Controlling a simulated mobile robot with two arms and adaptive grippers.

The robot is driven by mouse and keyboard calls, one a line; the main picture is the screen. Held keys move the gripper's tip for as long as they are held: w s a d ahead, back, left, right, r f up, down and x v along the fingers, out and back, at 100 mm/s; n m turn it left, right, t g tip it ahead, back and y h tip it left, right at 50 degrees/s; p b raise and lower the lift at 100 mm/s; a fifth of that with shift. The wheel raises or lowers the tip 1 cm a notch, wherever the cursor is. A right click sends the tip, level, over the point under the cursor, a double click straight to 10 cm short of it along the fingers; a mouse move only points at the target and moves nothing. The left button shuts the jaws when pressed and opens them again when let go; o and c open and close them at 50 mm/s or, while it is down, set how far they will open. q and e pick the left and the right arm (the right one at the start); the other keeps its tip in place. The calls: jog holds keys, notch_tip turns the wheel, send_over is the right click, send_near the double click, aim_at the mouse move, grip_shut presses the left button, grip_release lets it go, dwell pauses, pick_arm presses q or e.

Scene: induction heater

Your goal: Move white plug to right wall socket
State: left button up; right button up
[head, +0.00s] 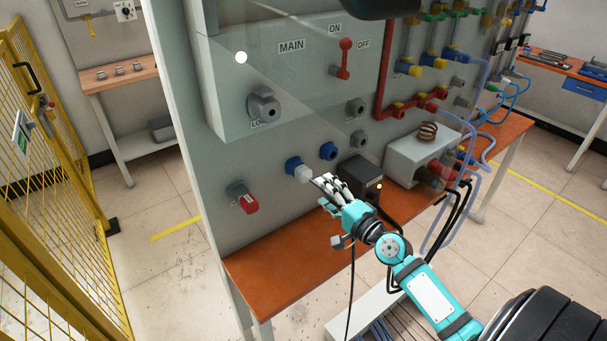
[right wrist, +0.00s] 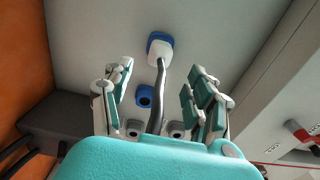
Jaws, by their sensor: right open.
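The white plug (head: 303,174) sits in the left blue wall socket (head: 292,163) on the grey panel. The right blue wall socket (head: 328,151) is empty. My right gripper (head: 325,188) is in front of the panel, just below and right of the plug, with its fingers spread. In the right wrist view the plug (right wrist: 159,50) is ahead, beyond the open fingers (right wrist: 160,98), and its grey cable (right wrist: 159,95) runs back between them. The fingers appear apart from the plug. The empty blue socket (right wrist: 147,96) also shows there. My left gripper is out of view.
A dark box (head: 360,179) stands on the orange table (head: 290,258) just right of my gripper. A red-and-grey connector (head: 243,197) is on the panel to the left. A grey box with a coil (head: 410,160) and hanging cables are farther right.

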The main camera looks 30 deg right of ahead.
aim_at(311, 180)
jog(key=w, duration=0.6)
jog(key=shift+w+a, duration=0.3)
jog(key=shift+w, duration=0.05)
jog(key=shift+w+a, duration=0.1)
jog(key=shift+w, duration=0.85)
jog(key=shift+c, duration=0.3)
grip_shut()
jog(key=shift+s+f, duration=0.1)
jog(key=shift+f, duration=0.05)
jog(key=shift+s, duration=1)
jog(key=shift+s+d+r, duration=0.1)
jog(key=shift+s+d, duration=0.05)
jog(key=shift+s, duration=0.8)
jog(key=shift+s+d+r, duration=0.1)
jog(key=shift+s+d, duration=0.05)
jog(key=shift+s, duration=0.8)
